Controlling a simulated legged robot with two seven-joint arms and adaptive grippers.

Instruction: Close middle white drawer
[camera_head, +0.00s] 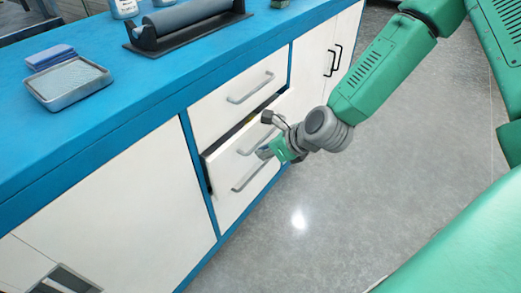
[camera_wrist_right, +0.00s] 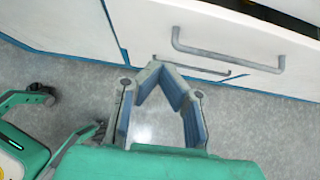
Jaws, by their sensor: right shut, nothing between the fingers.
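The middle white drawer (camera_head: 222,163) stands partly pulled out below the top drawer, with a dark gap above its front. Its grey bar handle (camera_head: 257,140) is partly behind my right gripper. The drawer front (camera_wrist_right: 190,32) and its handle (camera_wrist_right: 228,58) also show in the right wrist view, with the dark opening behind the front edge. My right gripper (camera_head: 266,151) is in front of the drawer near the handle. In the wrist view the right gripper (camera_wrist_right: 156,68) has its fingertips together with nothing between them. Contact with the drawer cannot be told. My left gripper is not visible.
The closed top drawer (camera_head: 220,110) is above, and a lower handle (camera_head: 250,178) is beneath. The blue countertop (camera_head: 130,90) holds a grey roll on a stand (camera_head: 188,20) and a metal tray (camera_head: 68,84). The grey floor (camera_head: 330,215) in front is clear.

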